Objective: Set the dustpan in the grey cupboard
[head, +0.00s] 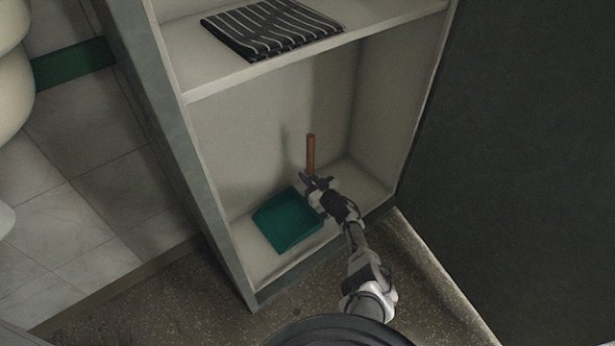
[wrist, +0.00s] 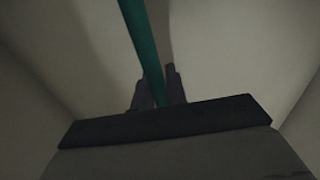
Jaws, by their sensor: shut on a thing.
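The dustpan (head: 288,219) has a green pan and a handle with a brown wooden end. It is inside the lower compartment of the open grey cupboard (head: 203,185), with its handle pointing up and back. My gripper (head: 316,181) reaches into that compartment and is shut on the handle between the pan and the brown end. In the wrist view the green handle (wrist: 143,45) runs between my two fingers (wrist: 157,92). The pan is low over the cupboard floor; I cannot tell whether it touches it.
A folded black-and-white striped cloth (head: 271,28) lies on the shelf (head: 300,58) above. A large dark panel (head: 520,150) stands at the right of the cupboard. The cupboard floor (head: 358,184) is bare right of my gripper. Pale tiles (head: 90,215) lie at the left.

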